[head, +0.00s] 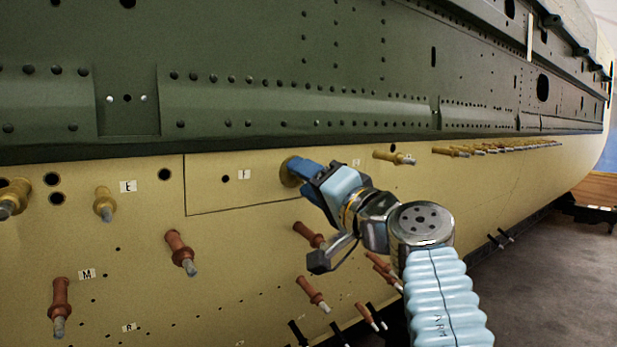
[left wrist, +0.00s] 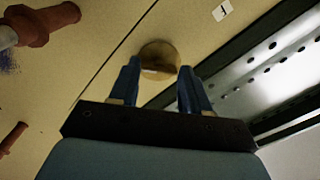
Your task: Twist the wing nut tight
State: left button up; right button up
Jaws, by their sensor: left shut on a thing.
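The wing nut (head: 288,174) is a brass-coloured fastener on the cream skin panel, just below the green panel's lower edge. It also shows in the left wrist view (left wrist: 158,52) as a round tan piece between the fingertips. My left gripper (head: 303,170) has blue fingers that reach it from the right. In the left wrist view, my left gripper (left wrist: 160,72) has one finger on each side of it and is shut on it. The fingers partly hide the nut in the head view. My right gripper is not in view.
A brass fastener (head: 395,157) sticks out just right of my gripper, and another (head: 104,204) stands to the left. Red-brown fasteners (head: 180,252) jut from the cream skin (head: 230,290) below. The green panel (head: 280,100) lies above. Open floor (head: 540,270) shows at right.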

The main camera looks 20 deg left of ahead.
pick_arm(q)
jog(key=shift+d+f+m+p, duration=0.1)
jog(key=shift+m+p, duration=0.4)
jog(key=shift+m, duration=1.25)
jog(key=shift+f+m+p, duration=0.1)
jog(key=shift+m+p, duration=0.4)
jog(key=shift+m, duration=1.25)
jog(key=o, duration=1)
jog(key=shift+w, duration=0.1)
jog(key=shift+o, duration=0.2)
jog(key=shift+r, duration=0.1)
jog(key=v, duration=0.7)
jog(key=shift+s+d+b, duration=0.15)
jog(key=shift+s+b, duration=0.1)
jog(key=shift+b, duration=0.05)
